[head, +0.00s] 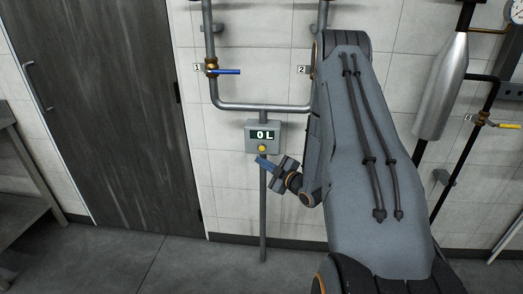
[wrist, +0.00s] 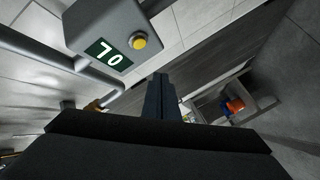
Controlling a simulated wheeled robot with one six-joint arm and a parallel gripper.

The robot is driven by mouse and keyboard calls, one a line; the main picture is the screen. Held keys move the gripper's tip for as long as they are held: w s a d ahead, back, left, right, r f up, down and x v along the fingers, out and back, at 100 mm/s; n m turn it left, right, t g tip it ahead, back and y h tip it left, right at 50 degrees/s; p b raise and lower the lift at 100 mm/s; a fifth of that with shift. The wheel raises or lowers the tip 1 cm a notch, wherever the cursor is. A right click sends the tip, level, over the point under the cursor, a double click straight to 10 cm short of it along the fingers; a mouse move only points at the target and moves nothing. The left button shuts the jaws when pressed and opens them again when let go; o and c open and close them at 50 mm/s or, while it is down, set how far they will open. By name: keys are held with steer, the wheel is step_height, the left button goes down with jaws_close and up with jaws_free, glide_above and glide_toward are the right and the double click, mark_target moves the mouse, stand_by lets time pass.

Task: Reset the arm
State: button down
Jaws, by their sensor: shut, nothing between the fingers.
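My gripper (head: 263,164) is shut and empty in the head view, just below a grey meter box with a yellow button. In the wrist view my gripper (wrist: 158,78) shows as dark fingers closed together, pointing away from the camera. The meter box (head: 264,136) reads "0 L" in the head view. The box also shows tilted at the top of the wrist view (wrist: 112,15), with its yellow button (wrist: 138,41). I cannot tell from these views whether the fingertips touch the box. My arm covers the right middle of the head view.
Pipe valve 1 has a blue handle (head: 228,71). Valve 2's tag (head: 301,70) shows beside my arm. A yellow-handled valve (head: 507,125) and a silver cylinder (head: 441,87) are at right. A dark door (head: 95,100) and a bench (head: 25,185) are at left. The floor at left is clear.

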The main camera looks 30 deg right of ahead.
stand_by(0.3)
steer(key=s+a+r+m+g+h, duration=0.3)
steer(key=a+r+m+g+h, duration=0.15)
steer(key=a+g, duration=0.25)
steer(key=s+a+r+m+g, duration=0.1)
steer(key=s+a+m+g, duration=0.1)
steer(key=s, duration=0.7)
steer(key=s+a+r+m+g, duration=0.2)
steer(key=s+a, duration=0.4)
steer(key=s, duration=0.3)
steer(key=s+a+r+m+g, duration=0.2)
steer(key=s+a+m+g, duration=0.1)
steer(key=s, duration=0.6)
steer(key=shift+s+a+m+g+y, duration=0.2)
steer(key=shift+a+m+g+y, duration=0.2)
steer(key=shift+a+g, duration=0.55)
